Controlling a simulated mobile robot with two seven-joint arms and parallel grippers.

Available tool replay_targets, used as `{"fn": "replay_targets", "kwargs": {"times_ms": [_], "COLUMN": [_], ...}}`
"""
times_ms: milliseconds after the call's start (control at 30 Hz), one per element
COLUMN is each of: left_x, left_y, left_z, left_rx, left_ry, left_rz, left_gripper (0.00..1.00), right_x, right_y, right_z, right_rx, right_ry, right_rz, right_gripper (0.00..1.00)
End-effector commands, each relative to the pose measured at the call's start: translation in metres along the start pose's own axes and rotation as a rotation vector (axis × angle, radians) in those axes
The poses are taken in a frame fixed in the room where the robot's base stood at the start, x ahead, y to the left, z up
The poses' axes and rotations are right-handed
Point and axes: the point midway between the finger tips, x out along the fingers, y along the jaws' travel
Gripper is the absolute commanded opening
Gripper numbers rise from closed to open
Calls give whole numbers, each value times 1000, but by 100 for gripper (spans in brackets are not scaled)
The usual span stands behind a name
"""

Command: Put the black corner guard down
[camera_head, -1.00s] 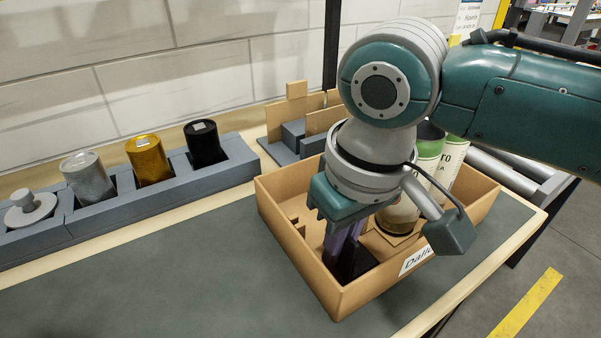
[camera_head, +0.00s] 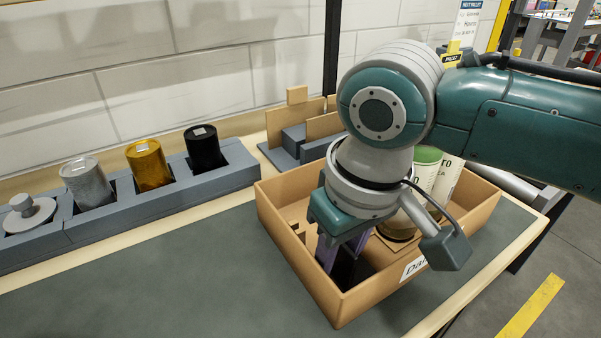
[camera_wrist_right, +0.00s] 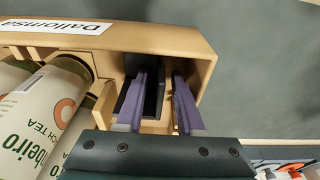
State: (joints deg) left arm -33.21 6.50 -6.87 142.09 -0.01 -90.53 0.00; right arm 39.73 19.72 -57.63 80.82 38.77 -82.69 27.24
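The black corner guard (camera_wrist_right: 152,88) stands in a corner of the cardboard box (camera_wrist_right: 205,50). In the right wrist view, my right gripper (camera_wrist_right: 161,76) has its two purple fingers apart, with a gap between them. The guard shows beside and behind the finger on the left and is partly hidden by it. In the head view my right gripper (camera_head: 337,268) reaches down into the near left part of the box (camera_head: 300,272), and the guard is mostly hidden in shadow. I cannot tell whether a finger touches it. My left gripper is not in view.
Labelled tea cans (camera_wrist_right: 40,105) stand in the box beside the gripper. A grey holder (camera_head: 150,205) with silver (camera_head: 88,183), gold (camera_head: 149,165) and black (camera_head: 205,148) cans is at the left. The green mat (camera_head: 170,285) in front is clear.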

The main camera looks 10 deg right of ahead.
Motion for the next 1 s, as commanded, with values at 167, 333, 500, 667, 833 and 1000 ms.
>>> {"fn": "replay_targets", "kwargs": {"times_ms": [167, 333, 500, 667, 833, 1000], "left_x": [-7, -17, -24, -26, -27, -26], "left_y": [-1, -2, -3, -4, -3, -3], "left_z": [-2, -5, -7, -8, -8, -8], "left_rx": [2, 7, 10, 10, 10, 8], "left_ry": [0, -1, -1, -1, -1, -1], "left_rz": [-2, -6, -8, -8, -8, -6], "left_gripper": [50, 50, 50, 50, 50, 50], "right_x": [-22, -61, -96, -117, -123, -113], "right_y": [0, 0, 0, 0, 0, -16], "right_z": [-2, -2, -2, -1, -1, 9], "right_rx": [-2, -2, -1, 0, 0, -26], "right_ry": [3, 4, 4, 1, 0, 18], "right_rz": [-1, -2, 0, -2, 0, -47], "right_gripper": [36, 36, 36, 36, 36, 36]}}
